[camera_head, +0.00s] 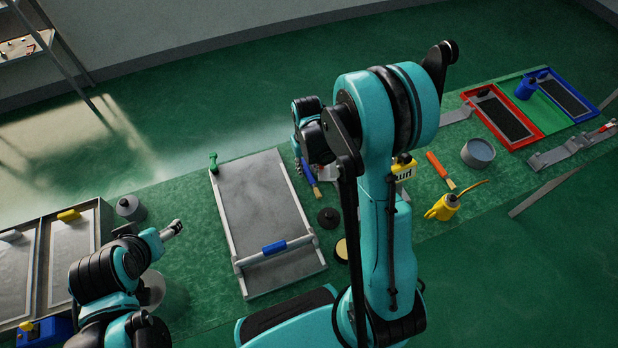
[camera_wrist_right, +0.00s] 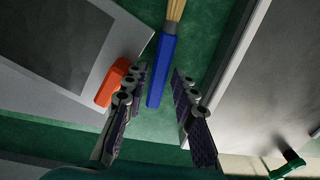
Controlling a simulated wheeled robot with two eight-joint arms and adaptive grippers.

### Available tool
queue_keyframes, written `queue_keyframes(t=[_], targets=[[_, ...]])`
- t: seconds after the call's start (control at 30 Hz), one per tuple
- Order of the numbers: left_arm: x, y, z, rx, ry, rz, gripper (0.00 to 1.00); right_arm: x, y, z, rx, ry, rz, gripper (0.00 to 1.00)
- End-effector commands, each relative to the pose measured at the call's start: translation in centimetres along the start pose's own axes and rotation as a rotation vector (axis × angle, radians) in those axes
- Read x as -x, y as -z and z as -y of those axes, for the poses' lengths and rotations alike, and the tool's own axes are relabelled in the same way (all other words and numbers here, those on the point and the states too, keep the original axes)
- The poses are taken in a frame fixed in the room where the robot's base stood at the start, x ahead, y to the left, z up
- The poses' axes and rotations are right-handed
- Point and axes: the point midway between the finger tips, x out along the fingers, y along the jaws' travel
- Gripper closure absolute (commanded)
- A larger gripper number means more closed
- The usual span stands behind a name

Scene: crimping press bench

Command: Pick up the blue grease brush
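The blue grease brush lies on the green bench mat just right of the grey tray. In the head view its blue handle (camera_head: 307,171) shows beside my right gripper (camera_head: 324,172), with pale bristles towards the front. In the right wrist view the blue grease brush (camera_wrist_right: 161,72) runs up between the spread fingers of my right gripper (camera_wrist_right: 158,82), bristles at the top. The fingers are open, with a gap on each side of the handle. My left gripper (camera_head: 171,229) is far to the left, above the mat, away from the brush; its fingers are too small to judge.
The grey tray (camera_head: 258,190) with a blue-handled bar (camera_head: 274,247) stands left of the brush. An orange block (camera_wrist_right: 113,82) lies close left of the fingers in the wrist view. A dark disc (camera_head: 328,218), yellow oil can (camera_head: 443,207) and grey bowl (camera_head: 478,153) stand farther right.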

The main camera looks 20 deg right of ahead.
Motion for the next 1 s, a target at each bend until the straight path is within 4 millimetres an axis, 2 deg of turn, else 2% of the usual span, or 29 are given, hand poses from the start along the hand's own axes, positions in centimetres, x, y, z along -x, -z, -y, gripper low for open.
queue_keyframes(t=[0.03,0.23,0.27,0.33,0.37,0.77,1.0], targets=[[-0.3,-0.2,0.0,0.000,0.000,0.000,0.28,-0.6,0.0,0.0,0.000,0.000,0.000,0.73],[-0.1,-0.1,0.0,0.000,0.000,0.000,0.28,-0.5,0.0,0.0,0.000,0.000,0.000,0.73],[-0.1,-0.1,0.0,0.000,0.000,0.000,0.28,-0.5,0.0,0.0,0.000,0.000,0.000,0.79],[-0.1,-0.1,0.0,0.000,0.000,0.000,0.28,-0.5,0.0,0.0,0.000,0.000,0.000,0.97],[-0.1,-0.1,0.0,0.000,0.000,0.000,0.28,-0.5,0.0,0.0,0.000,0.000,0.000,1.00],[0.0,0.0,0.0,0.000,0.000,0.000,0.28,-0.2,0.0,0.0,0.000,0.000,0.000,1.00],[1.1,0.8,0.0,0.000,0.000,0.000,0.28,2.4,0.0,0.0,0.000,0.000,0.000,1.00]])
